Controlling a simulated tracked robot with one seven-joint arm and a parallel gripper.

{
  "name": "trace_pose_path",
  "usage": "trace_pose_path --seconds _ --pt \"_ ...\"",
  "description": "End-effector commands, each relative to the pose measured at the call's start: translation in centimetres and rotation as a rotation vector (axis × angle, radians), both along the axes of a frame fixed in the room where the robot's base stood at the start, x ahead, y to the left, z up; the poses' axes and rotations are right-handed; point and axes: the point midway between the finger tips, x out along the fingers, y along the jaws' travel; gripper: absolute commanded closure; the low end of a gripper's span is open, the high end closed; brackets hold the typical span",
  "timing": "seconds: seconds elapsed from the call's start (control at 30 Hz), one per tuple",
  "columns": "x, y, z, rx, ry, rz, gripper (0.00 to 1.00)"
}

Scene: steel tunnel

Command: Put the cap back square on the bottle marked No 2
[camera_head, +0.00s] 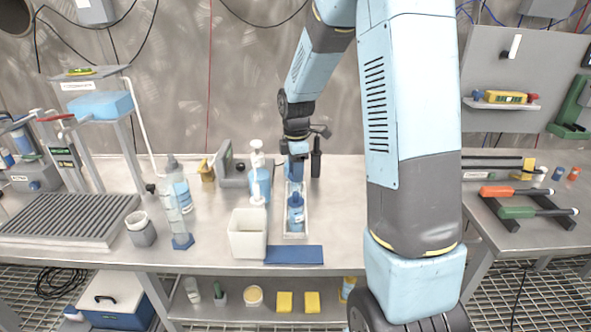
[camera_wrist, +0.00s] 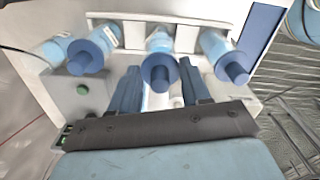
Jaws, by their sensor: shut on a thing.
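Three pale blue bottles with dark blue nozzle caps stand in a row in a white rack (camera_wrist: 188,38). In the wrist view they are the left bottle (camera_wrist: 107,38), the middle bottle (camera_wrist: 160,38) and the right bottle (camera_wrist: 212,42). My gripper (camera_wrist: 160,72) is shut on the middle cap (camera_wrist: 158,60), a finger at each side. Whether this cap sits square on the bottle's neck cannot be told. In the head view my gripper (camera_head: 297,160) points down over the rack (camera_head: 294,235), behind the front bottle (camera_head: 296,213). I cannot read the number marks.
A white open bin (camera_head: 248,238) and a blue mat (camera_head: 294,255) are at the bench's front edge. A pump bottle (camera_head: 259,180) stands close left of the rack. A dark upright tool (camera_head: 316,158) stands behind right.

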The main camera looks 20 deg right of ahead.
Motion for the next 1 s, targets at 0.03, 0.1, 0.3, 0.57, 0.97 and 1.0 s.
trace_pose_path --seconds 0.03,0.1,0.3,0.57,0.97,1.0 --pt "0.0 0.0 0.0 0.000 0.000 0.000 0.81" --pt "0.0 0.0 0.1 0.000 0.000 0.000 0.81" --pt "0.0 0.1 0.2 0.000 0.000 0.001 0.81" --pt "0.0 0.1 0.1 0.000 0.000 0.002 0.81" --pt "-0.1 0.1 -1.3 0.000 0.001 0.003 0.81" --pt "-0.1 0.1 -1.3 0.000 0.001 0.002 0.81"
